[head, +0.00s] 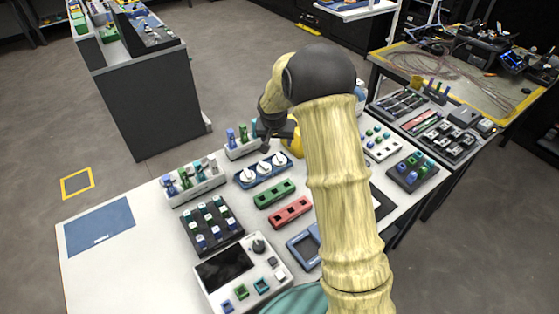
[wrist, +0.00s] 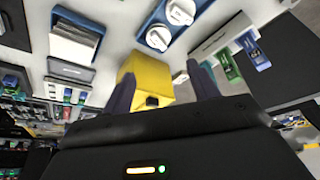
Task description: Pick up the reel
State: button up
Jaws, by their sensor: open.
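White round pieces that look like reels stand in a row on a blue holder (head: 262,179); I cannot tell for sure that one is the reel. One white piece (head: 280,159) is at the right end of the row. In the wrist view, two white pieces (wrist: 180,12) show at the top on their blue holder. My gripper (head: 272,133) is just beyond the row and above the table. In the wrist view my gripper (wrist: 160,80) is open, its fingers apart. A yellow block-like object (wrist: 150,77) shows between the fingertips, partly behind the left finger; whether they touch is unclear.
The white table (head: 140,262) carries a green rack (head: 274,194), a red rack (head: 290,212), a black tray (head: 212,228) and a device with a dark screen (head: 224,267). A rack of coloured connectors (head: 195,182) stands nearby. My arm hides part of the table.

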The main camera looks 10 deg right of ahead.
jog(key=p, duration=0.1)
send_over(280, 157)
jog(key=s+a, duration=0.1)
jog(key=s, duration=0.1)
notch_tip(280, 157, down, 8)
jog(key=shift+s+f, duration=0.1)
jog(key=shift+s+d, duration=0.1)
jog(key=shift+s, duration=0.05)
jog(key=shift+p+x, duration=0.9)
jog(key=shift+x, duration=1.6)
jog(key=c, duration=0.6)
